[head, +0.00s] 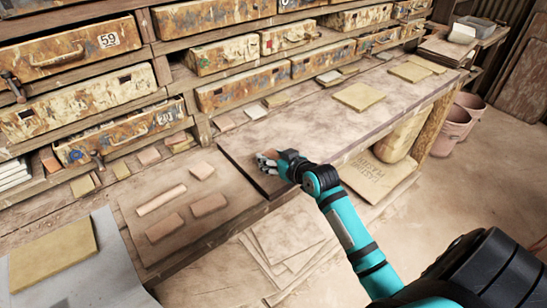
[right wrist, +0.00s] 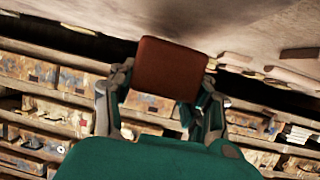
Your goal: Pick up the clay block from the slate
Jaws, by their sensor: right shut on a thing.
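My right gripper (head: 268,161) is low over the near left corner of the pale, dusty worktop (head: 320,125), which has a dark front edge. In the right wrist view the fingers (right wrist: 163,72) are shut on a reddish-brown clay block (right wrist: 167,66), one finger on each side. The block's broad face shows there. In the head view the gripper mostly hides it, and I cannot tell whether it touches the surface below. I cannot tell for sure which surface is the slate. My left gripper is not in view.
Several clay pieces, including a brick (head: 165,228) and a bar (head: 161,199), lie on the board (head: 140,250) at left. A yellowish slab (head: 52,250) lies nearer. Worn drawers (head: 90,98) line the back.

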